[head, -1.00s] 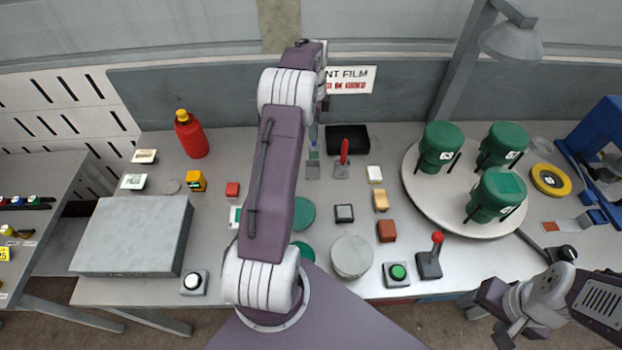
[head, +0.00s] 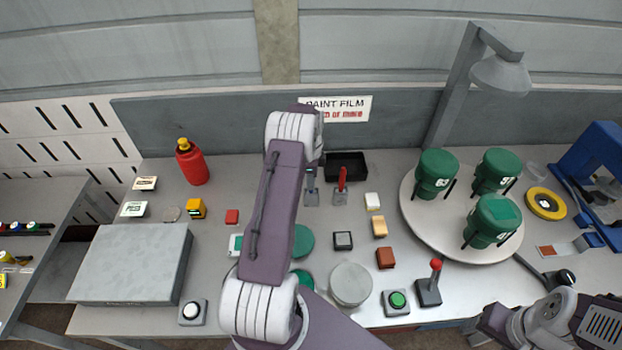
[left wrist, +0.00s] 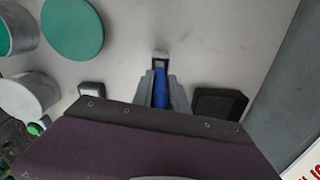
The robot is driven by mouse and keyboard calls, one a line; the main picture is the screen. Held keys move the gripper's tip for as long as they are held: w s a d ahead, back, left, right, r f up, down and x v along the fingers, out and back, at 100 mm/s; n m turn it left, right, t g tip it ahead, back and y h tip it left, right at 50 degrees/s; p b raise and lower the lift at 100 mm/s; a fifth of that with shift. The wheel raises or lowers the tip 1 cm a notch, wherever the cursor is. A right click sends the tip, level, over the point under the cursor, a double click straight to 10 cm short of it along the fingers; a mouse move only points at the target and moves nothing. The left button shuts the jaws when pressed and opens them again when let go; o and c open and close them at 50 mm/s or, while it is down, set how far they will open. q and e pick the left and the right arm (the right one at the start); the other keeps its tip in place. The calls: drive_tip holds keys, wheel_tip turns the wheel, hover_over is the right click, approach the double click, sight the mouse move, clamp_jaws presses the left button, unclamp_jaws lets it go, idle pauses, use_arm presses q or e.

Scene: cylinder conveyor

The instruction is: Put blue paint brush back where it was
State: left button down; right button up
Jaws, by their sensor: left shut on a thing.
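The blue paint brush (left wrist: 160,88) shows as a blue handle between the two grey fingers of my left gripper (left wrist: 160,80) in the left wrist view. The gripper is shut on it. In the head view my left gripper (head: 314,172) points down at the back of the table, partly hidden by my arm. A grey flat piece (head: 311,197) is just below it; I cannot tell whether it is the brush's head or a holder. A red-handled tool (head: 341,184) stands just to the right. My right gripper (head: 497,322) is at the lower right, its fingers not clear.
A black tray (head: 346,165) is at the back, beyond the red-handled tool. A round turntable (head: 430,228) with green canisters stands on the right. Small coloured blocks, a grey box (head: 130,262) and a red bottle (head: 192,165) are around.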

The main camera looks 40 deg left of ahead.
use_arm(q)
drive_tip(key=shift+f, duration=0.1)
drive_tip(key=c, duration=1.3)
unclamp_jaws()
drive_tip(key=shift+d, duration=0.1)
drive_tip(key=shift+r, duration=0.25)
wheel_tip(320, 180, up, 12)
drive_tip(key=shift+f+b, duration=0.1)
drive_tip(key=shift+b, duration=1)
drive_tip(key=s+d+n, duration=0.2)
drive_tip(key=d+n, duration=0.2)
drive_tip(key=d, duration=0.6)
drive_tip(key=s+d+f+n, duration=0.1)
drive_tip(key=s+d+n, duration=0.3)
drive_tip(key=s, duration=0.5)
drive_tip(key=s+d+f+n+t, duration=0.1)
drive_tip(key=s+d+n, duration=0.3)
drive_tip(key=s+d, duration=0.5)
drive_tip(key=shift+f, duration=0.65)
